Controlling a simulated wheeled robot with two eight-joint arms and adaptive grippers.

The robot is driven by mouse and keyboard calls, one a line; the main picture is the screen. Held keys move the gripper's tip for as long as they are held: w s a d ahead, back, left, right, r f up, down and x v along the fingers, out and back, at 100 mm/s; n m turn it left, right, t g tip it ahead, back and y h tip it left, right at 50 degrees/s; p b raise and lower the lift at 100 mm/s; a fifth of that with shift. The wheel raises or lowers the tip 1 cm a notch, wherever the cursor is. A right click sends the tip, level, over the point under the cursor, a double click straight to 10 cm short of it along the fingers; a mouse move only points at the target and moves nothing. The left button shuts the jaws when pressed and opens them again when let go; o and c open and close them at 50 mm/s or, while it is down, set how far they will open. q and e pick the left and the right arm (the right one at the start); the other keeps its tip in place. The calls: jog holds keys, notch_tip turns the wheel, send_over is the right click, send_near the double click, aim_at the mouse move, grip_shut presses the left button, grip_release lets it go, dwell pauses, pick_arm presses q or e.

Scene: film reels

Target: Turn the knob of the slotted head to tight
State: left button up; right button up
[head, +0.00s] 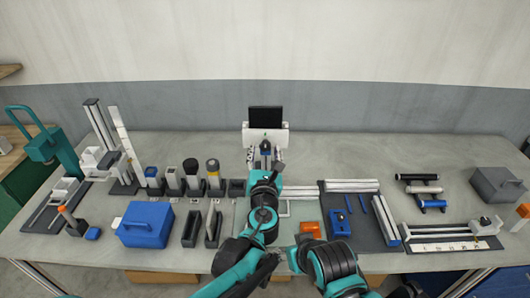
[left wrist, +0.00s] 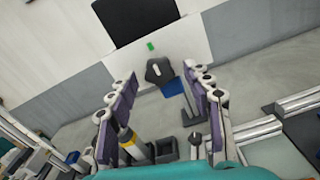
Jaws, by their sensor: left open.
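A white panel (head: 281,137) with a black screen (head: 265,117) stands upright at the back middle of the table. In the left wrist view a black knob with a pointed end (left wrist: 158,70) shows on this white panel (left wrist: 190,48). A small green mark (left wrist: 151,46) is just above the knob. My left gripper (head: 266,158) is in front of the panel. Its two fingers are spread, with the knob seen between and beyond them; no contact shows. My right arm (head: 330,262) is at the lower middle; I cannot make out its gripper.
Left of my arm stand several dark holders with cylinders (head: 192,175) and a blue box (head: 146,224). To the right are a dark mat (head: 358,230) with blue parts, white rails (head: 352,186), an orange block (head: 310,229) and a grey box (head: 497,184). The table's back right is clear.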

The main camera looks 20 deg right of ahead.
pick_arm(q)
jog(key=v, duration=1.2)
jog(key=shift+w, duration=0.1)
